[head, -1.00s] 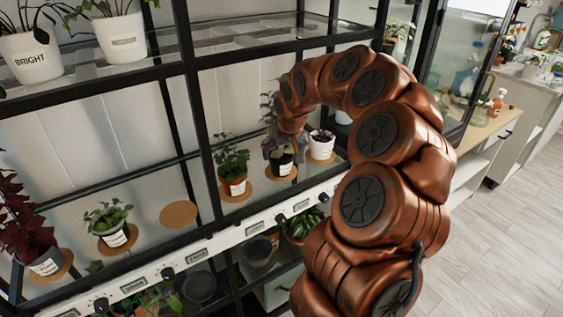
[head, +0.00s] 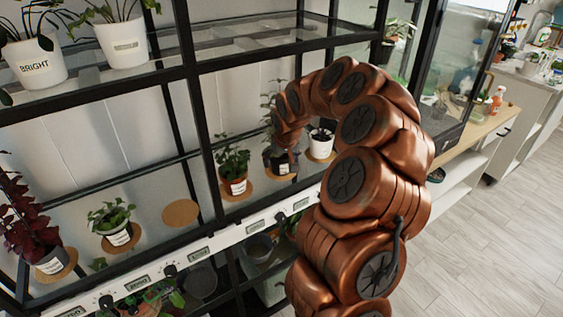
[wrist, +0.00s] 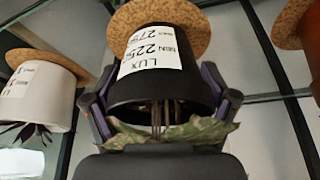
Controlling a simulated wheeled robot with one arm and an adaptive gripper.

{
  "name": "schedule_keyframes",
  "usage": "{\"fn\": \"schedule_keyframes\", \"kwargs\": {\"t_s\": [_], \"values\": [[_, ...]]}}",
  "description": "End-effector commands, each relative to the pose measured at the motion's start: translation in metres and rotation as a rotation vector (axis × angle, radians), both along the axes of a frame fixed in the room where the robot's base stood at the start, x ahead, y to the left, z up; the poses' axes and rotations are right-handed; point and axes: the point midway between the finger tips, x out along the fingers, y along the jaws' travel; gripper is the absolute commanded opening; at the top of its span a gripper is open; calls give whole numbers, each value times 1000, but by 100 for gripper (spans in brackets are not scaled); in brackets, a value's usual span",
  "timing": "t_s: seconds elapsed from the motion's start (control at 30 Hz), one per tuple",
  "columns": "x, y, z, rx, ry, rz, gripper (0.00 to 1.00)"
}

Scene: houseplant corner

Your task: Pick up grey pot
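A dark grey, nearly black pot (wrist: 155,95) with a white lux label fills the middle of the wrist view, which shows it upside down. Its base is against a round cork mat (wrist: 185,25), and its leaves (wrist: 175,133) hang near my palm. My gripper (wrist: 158,72) has one finger on each side of the pot, very close to its walls. I cannot tell whether the pads press on it. In the head view the dark pot (head: 281,163) stands on the shelf's mat, partly hidden by my wrist, which hides most of the fingers.
A white pot (head: 320,146) stands close on the right and a reddish-brown pot (head: 235,186) on the left. A bare cork mat (head: 180,213) lies further left. Black frame posts (head: 200,110) and a labelled white front rail (head: 200,250) border the shelf.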

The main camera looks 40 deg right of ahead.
Motion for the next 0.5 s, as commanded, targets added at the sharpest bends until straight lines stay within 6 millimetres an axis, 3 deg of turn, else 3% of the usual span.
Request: {"fn": "schedule_keyframes", "kwargs": {"t_s": [0.3,0.5], "values": [[0,0,0,0,1,0,43],[0,0,0,0,1,0,43]]}}
